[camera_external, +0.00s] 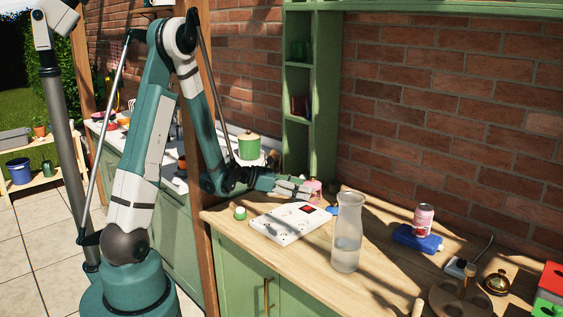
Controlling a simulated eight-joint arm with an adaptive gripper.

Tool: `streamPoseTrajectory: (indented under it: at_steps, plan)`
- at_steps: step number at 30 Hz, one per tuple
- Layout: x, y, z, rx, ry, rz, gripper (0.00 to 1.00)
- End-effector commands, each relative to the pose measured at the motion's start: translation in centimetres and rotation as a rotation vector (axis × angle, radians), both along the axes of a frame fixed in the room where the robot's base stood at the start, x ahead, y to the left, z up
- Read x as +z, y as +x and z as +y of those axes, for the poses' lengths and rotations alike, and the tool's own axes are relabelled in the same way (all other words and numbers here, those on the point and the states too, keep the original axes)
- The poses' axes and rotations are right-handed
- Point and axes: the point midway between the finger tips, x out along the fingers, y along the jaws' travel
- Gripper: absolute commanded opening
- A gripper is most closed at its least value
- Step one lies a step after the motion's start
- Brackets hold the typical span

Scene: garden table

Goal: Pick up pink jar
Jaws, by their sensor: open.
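The pink jar (314,187) stands on the wooden counter (380,286) near the brick wall, behind the white board. It is small in the picture and partly hidden by my gripper. My gripper (309,191) is open, low over the counter and pointing right. Its fingertips overlap the jar in this view. I cannot tell whether the fingers are around the jar or only in front of it.
A white board (285,226) lies below my gripper. A tall glass carafe (347,232) stands to its right. A pink can (423,217) is by a blue bottle (417,239). A green shelf (300,100) rises behind. Counter room is free at front centre.

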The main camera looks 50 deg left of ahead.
Motion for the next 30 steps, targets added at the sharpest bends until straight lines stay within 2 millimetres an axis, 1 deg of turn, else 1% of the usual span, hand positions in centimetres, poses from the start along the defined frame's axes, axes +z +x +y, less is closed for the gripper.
streamPoseTrajectory:
  at_steps: [9,13,18,30]
  plan:
    - [-1.2,2.7,-1.6,-0.002,0.0,0.0,0.6]
    - [-1.4,3.6,-2.2,-0.001,0.001,0.0,0.6]
    - [-1.4,3.9,-2.4,0.0,0.0,0.0,0.6]
    - [-1.4,3.9,-2.3,0.0,0.0,0.0,0.6]
